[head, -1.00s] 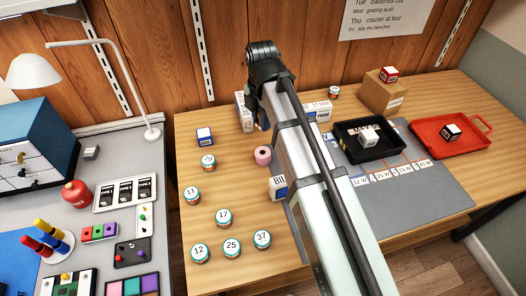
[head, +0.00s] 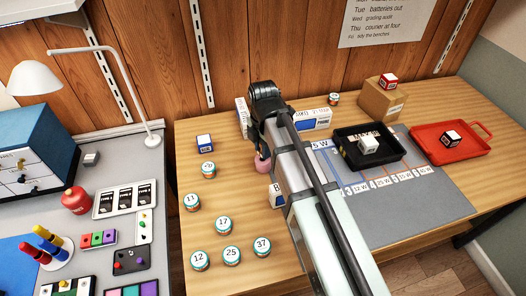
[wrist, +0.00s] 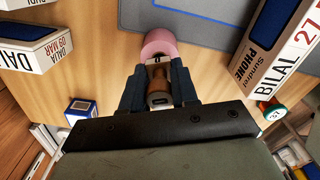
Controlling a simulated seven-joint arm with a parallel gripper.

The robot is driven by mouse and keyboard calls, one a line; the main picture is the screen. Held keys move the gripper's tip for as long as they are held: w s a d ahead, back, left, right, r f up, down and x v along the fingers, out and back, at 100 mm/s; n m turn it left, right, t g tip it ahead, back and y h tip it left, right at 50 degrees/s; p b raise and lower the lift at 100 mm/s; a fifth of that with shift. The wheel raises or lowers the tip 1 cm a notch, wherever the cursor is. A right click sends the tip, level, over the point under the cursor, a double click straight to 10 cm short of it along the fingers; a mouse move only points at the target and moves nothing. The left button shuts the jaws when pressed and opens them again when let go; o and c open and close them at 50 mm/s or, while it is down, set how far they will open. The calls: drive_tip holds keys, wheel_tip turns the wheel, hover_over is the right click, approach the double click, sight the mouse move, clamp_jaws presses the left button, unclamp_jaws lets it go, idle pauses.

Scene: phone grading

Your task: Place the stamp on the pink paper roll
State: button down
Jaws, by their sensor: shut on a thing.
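The pink paper roll (head: 262,166) stands on the wooden table left of my arm, partly covered by my gripper. In the wrist view the pink roll (wrist: 159,43) shows just beyond the fingertips. My gripper (wrist: 158,88) is shut on the stamp (wrist: 158,82), which has a brown body and a grey end. In the head view my gripper (head: 260,150) is directly above the roll. The stamp's far end overlaps the roll's near edge in the wrist view. I cannot tell whether they touch.
White phone boxes (head: 312,120) stand close behind and beside my gripper. Numbered round tins (head: 223,224) and a small blue box (head: 204,142) are on the left. A black tray (head: 385,157), a red tray (head: 465,152) and a cardboard box (head: 377,101) are on the right.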

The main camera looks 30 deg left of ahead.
drive_tip(key=shift+f, duration=0.95)
drive_tip(key=c, duration=0.9)
unclamp_jaws()
drive_tip(key=shift+f, duration=0.1)
drive_tip(key=shift+o, duration=0.2)
wheel_tip(320, 180, up, 12)
drive_tip(key=shift+r, duration=0.1)
